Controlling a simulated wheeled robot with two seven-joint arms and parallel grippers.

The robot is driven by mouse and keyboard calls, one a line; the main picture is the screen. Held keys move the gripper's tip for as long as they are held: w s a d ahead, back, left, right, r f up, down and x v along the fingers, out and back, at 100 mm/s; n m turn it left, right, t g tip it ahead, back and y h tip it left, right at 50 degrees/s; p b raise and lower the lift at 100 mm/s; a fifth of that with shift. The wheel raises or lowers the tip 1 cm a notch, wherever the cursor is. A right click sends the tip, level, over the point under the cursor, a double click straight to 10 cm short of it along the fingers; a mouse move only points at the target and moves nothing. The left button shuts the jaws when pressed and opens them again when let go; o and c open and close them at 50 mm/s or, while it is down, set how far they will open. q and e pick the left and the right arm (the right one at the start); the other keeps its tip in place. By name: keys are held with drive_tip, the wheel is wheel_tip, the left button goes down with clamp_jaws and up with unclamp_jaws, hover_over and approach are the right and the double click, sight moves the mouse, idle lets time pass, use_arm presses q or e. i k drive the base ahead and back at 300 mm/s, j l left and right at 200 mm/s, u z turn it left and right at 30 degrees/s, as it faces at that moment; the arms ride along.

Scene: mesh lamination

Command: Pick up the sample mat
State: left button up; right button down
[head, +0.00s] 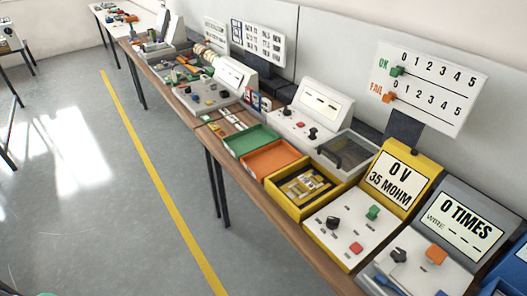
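I cannot tell for sure which thing is the sample mat. Several small flat pieces (225,126), pale and yellowish, lie on the wooden bench (222,160) just left of a green tray (252,138). A yellow tray (283,197) holds small flat yellowish pieces on a dark ground, too small to make out. Neither of my grippers shows in the head view.
An orange tray (270,158) sits between the green and yellow trays. A dark-lidded box (347,150) stands behind. A yellow tester (403,180) and a grey tester (465,225) stand at right. Open floor (95,190) with a yellow line (152,178) lies left.

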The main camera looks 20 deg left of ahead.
sight(309, 186)
drive_tip(key=i+j+z, duration=0.15)
drive_tip(key=j+z, duration=0.25)
drive_tip(key=j, duration=0.15)
drive_tip(key=i+j+z, duration=0.1)
drive_tip(key=j+z, duration=0.25)
drive_tip(key=j, duration=0.2)
